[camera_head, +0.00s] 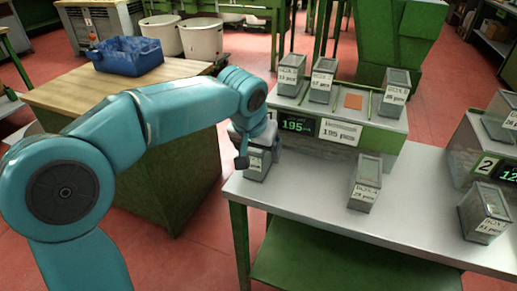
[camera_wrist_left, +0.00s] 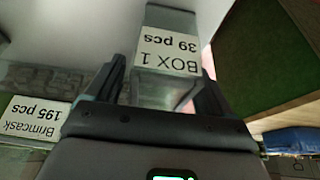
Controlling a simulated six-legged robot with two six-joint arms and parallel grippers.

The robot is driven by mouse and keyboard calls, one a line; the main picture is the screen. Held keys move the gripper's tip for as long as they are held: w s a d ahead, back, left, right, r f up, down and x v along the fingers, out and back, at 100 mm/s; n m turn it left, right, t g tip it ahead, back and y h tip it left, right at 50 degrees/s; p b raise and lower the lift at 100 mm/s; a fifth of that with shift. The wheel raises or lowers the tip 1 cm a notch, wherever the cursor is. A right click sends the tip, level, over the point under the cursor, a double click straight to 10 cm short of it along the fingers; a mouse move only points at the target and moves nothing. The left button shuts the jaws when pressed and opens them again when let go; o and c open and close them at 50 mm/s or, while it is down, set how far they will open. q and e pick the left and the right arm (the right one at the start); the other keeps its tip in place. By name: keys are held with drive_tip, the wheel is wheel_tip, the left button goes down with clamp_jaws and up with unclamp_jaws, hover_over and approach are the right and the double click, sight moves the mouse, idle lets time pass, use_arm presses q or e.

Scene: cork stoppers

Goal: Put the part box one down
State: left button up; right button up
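Part box one (camera_head: 257,165) is a small grey box with a white label, near the left end of the grey table (camera_head: 310,205). In the left wrist view the label on the box (camera_wrist_left: 168,50) reads "BOX 1, 39 pcs", upside down. My left gripper (camera_head: 256,148) reaches down over the box from above. In the wrist view its two dark fingers (camera_wrist_left: 163,85) lie along both sides of the box and look closed on it. I cannot tell whether the box bottom touches the table. My right gripper is not in view.
A counting scale (camera_head: 345,140) reading 195 stands behind, with several grey boxes and an orange square on top. Another labelled box (camera_head: 365,185) stands on the table to the right. A second scale (camera_head: 480,150) is at the right edge. A wooden bench with a blue bin (camera_head: 127,56) is left.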

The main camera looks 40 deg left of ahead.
use_arm(q)
drive_tip(key=shift+r, duration=0.35)
drive_tip(key=p+v, duration=0.3)
drive_tip(key=v, duration=0.8)
drive_tip(key=shift+s+r, duration=0.25)
drive_tip(key=shift+d, duration=0.1)
